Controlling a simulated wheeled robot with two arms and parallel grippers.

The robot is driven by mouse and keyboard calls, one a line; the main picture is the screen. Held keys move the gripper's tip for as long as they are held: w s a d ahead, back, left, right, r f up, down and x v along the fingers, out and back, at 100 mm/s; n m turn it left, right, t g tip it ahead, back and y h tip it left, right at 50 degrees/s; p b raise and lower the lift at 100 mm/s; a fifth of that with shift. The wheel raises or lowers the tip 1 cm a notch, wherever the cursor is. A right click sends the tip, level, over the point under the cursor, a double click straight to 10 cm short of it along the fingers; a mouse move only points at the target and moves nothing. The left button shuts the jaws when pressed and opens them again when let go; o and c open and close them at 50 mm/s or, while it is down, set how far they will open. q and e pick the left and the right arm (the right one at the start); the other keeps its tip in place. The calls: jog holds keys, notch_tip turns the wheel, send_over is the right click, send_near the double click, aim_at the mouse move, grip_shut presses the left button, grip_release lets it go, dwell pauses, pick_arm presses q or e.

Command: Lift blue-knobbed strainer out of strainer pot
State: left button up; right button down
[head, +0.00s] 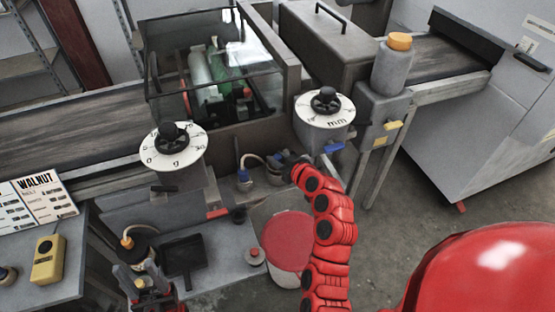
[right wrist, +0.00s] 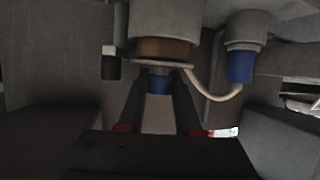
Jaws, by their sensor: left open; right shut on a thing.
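The strainer pot (head: 268,173) is a small grey vessel on the grey machine, with a curved pale hose on its left. My right gripper (head: 288,160) is at its top, seen from the side. In the right wrist view the blue knob (right wrist: 159,84) of the strainer sits between the two dark fingers, which are shut on it. A brown band (right wrist: 162,49) and a grey body show beyond the knob. How far the strainer sits in the pot is hidden. My left gripper (head: 146,270) is open at the lower left, close to an orange-topped vessel (head: 137,241).
A second blue-ended fitting (head: 243,176) joins the hose. Two white dials (head: 172,148) (head: 325,108) stand above. A yellow device (head: 47,259) is at left, an orange-capped bottle (head: 393,65) at upper right.

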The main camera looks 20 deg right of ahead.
jog(key=shift+r+p, duration=0.95)
jog(key=shift+r, duration=1.95)
jog(key=shift+r, duration=0.1)
jog(key=shift+r, duration=1.4)
jog(key=shift+s+f, duration=0.1)
